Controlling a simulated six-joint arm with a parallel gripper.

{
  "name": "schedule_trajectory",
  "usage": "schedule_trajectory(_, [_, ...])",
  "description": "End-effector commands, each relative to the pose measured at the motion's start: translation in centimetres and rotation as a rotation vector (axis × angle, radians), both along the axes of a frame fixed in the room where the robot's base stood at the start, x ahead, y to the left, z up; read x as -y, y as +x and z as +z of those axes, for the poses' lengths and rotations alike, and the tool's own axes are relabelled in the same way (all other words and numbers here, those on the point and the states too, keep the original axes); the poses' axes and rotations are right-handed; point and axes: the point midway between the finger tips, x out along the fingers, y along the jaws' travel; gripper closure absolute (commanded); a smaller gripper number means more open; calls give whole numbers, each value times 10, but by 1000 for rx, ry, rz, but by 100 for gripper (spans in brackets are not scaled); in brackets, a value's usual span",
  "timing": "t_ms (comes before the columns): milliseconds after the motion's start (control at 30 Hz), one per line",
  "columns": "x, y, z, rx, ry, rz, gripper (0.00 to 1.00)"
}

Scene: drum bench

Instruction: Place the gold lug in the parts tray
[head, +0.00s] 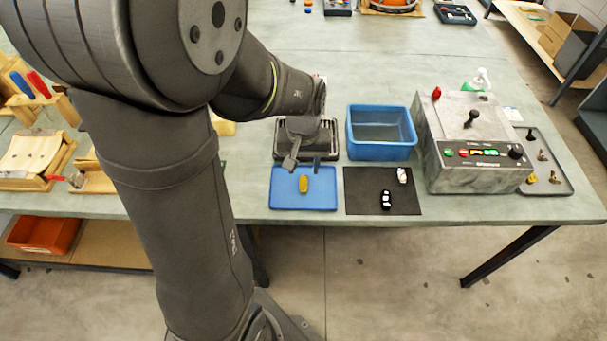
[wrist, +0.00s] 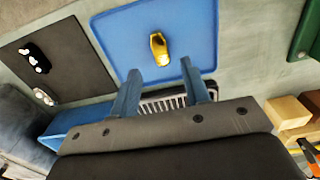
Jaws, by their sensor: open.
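The gold lug (head: 304,184) lies on a flat blue tray with a low rim (head: 284,200), near its middle. In the wrist view the lug (wrist: 158,47) shows on the blue tray (wrist: 203,25), just past the fingertips and between their lines. My gripper (head: 303,166) is over the back part of the blue tray. In the wrist view my gripper (wrist: 160,68) has its two blue fingers spread apart with nothing between them. I cannot tell exactly how high the fingertips are. Which container is called the parts tray is not marked.
A dark mat (head: 360,205) to the right holds a black-and-white lug (head: 386,199) and a white lug (head: 403,175). A deep blue bin (head: 381,152) stands behind it. A grey control box (head: 472,145) and a dark tray of small parts (head: 560,183) are farther right.

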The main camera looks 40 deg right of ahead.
Motion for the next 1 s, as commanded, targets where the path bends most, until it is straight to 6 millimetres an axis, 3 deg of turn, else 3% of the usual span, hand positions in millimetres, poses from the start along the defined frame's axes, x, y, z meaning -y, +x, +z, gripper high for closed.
schedule_trajectory(200, [0, 0, 43, 3, -4, 0, 57])
schedule_trajectory(400, [0, 0, 60, 1, -1, 0, 57])
schedule_trajectory(800, [0, 0, 61, -1, 1, 0, 57])
schedule_trajectory(1000, [0, 0, 42, -2, 4, 0, 57])
